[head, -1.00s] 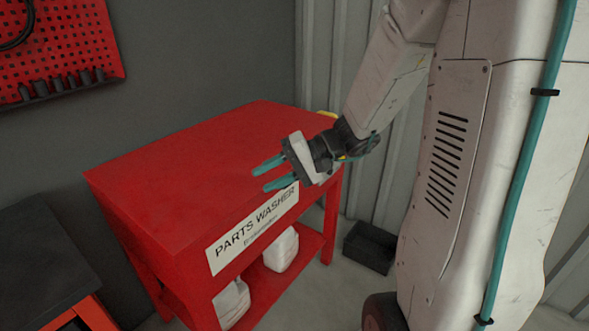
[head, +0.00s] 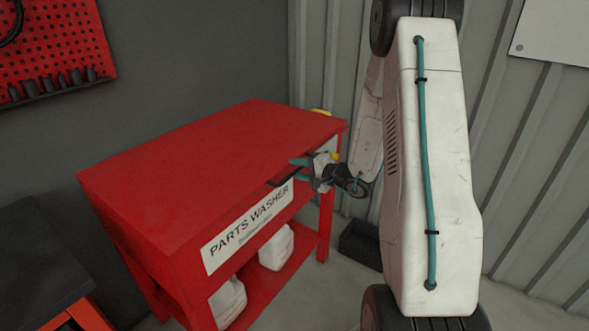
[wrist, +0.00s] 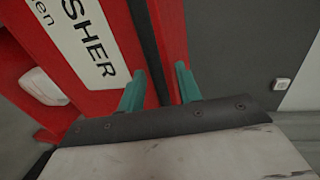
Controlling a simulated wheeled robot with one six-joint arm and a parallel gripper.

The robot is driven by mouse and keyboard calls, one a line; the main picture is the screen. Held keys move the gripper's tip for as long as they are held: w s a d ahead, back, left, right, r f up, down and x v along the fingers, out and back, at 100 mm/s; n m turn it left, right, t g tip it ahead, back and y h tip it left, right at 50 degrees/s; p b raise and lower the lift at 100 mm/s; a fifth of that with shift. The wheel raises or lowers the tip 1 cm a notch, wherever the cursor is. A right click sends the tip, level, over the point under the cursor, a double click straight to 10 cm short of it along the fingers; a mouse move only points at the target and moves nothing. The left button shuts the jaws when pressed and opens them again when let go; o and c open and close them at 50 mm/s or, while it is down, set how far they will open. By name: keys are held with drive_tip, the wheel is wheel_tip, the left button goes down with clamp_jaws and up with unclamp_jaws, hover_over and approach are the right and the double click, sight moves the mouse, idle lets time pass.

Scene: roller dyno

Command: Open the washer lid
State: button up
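The red parts washer (head: 215,235) has a flat red lid (head: 220,145) on top, lying shut. A dark bar (head: 283,184), which looks like a handle, shows at the lid's front edge above the "PARTS WASHER" label. My gripper (head: 297,172) is at the front edge near the right corner, its teal fingers pointing at the washer. In the wrist view the fingers of my gripper (wrist: 160,85) are apart, with a dark strip (wrist: 146,45) and a red edge (wrist: 169,45) showing between and beyond them. I cannot tell whether the fingers touch the bar.
White jugs (head: 276,248) stand on the washer's lower shelf. A dark bin (head: 360,243) is on the floor to the right. A dark-topped cabinet (head: 40,260) stands at the left, below a red pegboard (head: 55,45). A grey wall is behind the washer.

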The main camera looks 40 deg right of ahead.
drive_tip(key=shift+x, duration=0.8)
drive_tip(key=shift+s+a, duration=0.1)
clamp_jaws()
